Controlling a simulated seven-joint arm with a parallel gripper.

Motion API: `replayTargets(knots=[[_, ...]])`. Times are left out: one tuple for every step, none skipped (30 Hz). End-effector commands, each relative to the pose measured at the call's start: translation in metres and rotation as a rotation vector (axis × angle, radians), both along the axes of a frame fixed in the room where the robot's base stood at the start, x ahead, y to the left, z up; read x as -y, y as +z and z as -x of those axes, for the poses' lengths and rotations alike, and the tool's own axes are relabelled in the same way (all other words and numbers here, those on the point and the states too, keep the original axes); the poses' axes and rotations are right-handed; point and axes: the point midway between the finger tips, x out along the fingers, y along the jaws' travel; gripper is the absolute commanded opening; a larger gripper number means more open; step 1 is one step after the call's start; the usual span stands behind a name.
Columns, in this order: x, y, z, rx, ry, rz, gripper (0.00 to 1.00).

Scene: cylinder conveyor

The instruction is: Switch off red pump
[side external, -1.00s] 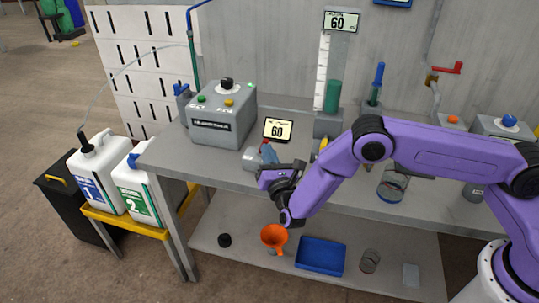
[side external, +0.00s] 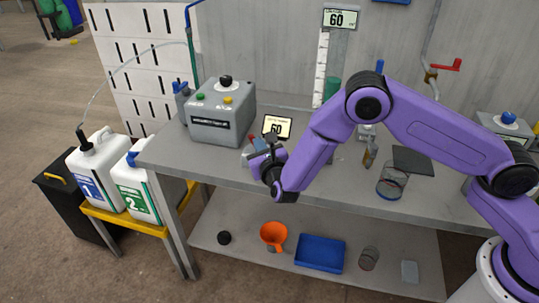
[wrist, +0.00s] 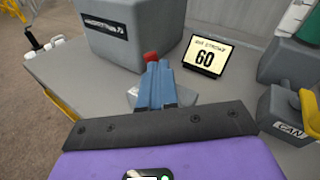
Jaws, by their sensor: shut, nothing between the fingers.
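A small red part (wrist: 151,57), which looks like a knob or lever of the red pump, shows just beyond my fingertips in the wrist view. A pale grey body (wrist: 186,95) shows partly behind my fingers. My gripper (wrist: 158,67) is shut and empty, with its blue fingers side by side. In the side view my gripper (side external: 257,144) is low over the bench's front left part, close to the red part. I cannot tell whether the fingers touch it. My fingers and wrist hide much of the pump.
A grey control box (side external: 222,112) with green, yellow and black buttons stands behind left. A display reading 60 (side external: 277,127) stands just behind my gripper. A grey can (wrist: 290,115) is at the right in the wrist view. The lower shelf holds an orange funnel (side external: 273,235) and blue tray (side external: 320,253).

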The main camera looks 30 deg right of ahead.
Motion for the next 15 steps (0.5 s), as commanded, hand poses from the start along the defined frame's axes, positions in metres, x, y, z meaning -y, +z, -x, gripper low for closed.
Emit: replayTargets(knots=[[-0.001, 0.001, 0.003, -0.001, 0.002, 0.001, 0.00], [-0.002, 0.001, 0.005, -0.001, 0.003, 0.000, 0.00], [-0.004, 0.002, 0.008, -0.001, 0.004, 0.000, 0.00], [-0.004, 0.003, 0.012, -0.001, 0.004, 0.001, 0.00], [-0.006, 0.004, 0.016, -0.001, 0.004, 0.001, 0.00], [-0.007, 0.006, 0.022, -0.001, 0.004, 0.001, 0.00], [-0.008, 0.007, 0.027, -0.001, 0.005, 0.002, 0.00], [-0.010, 0.008, 0.033, -0.002, 0.005, 0.002, 0.00], [-0.011, 0.010, 0.041, -0.003, 0.005, 0.003, 0.00], [-0.013, 0.012, 0.047, -0.003, 0.006, 0.003, 0.00], [-0.015, 0.013, 0.053, -0.002, 0.005, 0.002, 0.00], [-0.017, 0.016, 0.061, -0.001, 0.005, 0.002, 0.00], [-0.018, 0.017, 0.067, -0.003, 0.005, 0.003, 0.00], [-0.020, 0.018, 0.073, -0.003, 0.006, 0.002, 0.00], [-0.021, 0.021, 0.081, -0.001, 0.005, 0.002, 0.00]])
